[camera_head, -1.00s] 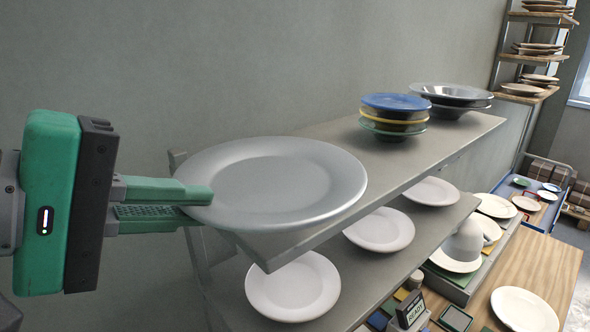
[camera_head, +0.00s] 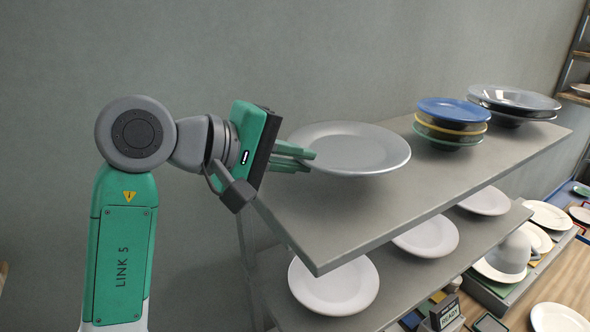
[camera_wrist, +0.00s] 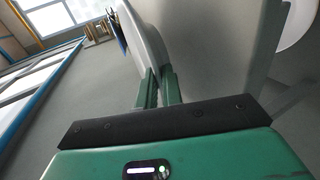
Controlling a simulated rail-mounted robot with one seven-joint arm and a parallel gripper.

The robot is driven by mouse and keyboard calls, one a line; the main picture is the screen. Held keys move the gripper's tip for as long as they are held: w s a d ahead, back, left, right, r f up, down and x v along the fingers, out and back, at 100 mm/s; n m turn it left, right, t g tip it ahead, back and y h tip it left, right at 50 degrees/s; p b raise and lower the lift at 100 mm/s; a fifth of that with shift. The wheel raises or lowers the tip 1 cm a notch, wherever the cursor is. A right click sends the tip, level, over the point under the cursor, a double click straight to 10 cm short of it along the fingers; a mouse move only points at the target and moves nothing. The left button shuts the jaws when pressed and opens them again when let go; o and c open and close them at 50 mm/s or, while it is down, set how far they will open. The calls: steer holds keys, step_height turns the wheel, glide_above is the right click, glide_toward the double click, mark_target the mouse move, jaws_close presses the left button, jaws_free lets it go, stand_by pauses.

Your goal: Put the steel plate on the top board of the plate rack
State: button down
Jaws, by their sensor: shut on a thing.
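The steel plate (camera_head: 350,148) is a wide grey plate, held roughly level over the near left part of the rack's top board (camera_head: 385,218). My gripper (camera_head: 306,158) is shut on its left rim. A gap seems to show under the plate, but I cannot tell for sure whether it touches the board. In the wrist view my fingers (camera_wrist: 159,88) pinch the plate (camera_wrist: 138,38), with the board (camera_wrist: 215,45) beside it. The plate hides the back left edge of the board.
White plates (camera_head: 333,285) rest on the lower board. The front of the top board is bare.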

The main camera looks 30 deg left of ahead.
mark_target(295, 199)
steer(key=shift+s+f, duration=0.1)
steer(key=shift+f, duration=1.25)
steer(key=c, duration=1.5)
jaws_free()
steer(key=shift+f, duration=0.2)
steer(key=shift+c, duration=0.2)
steer(key=b+v, duration=0.2)
steer(key=v, duration=1)
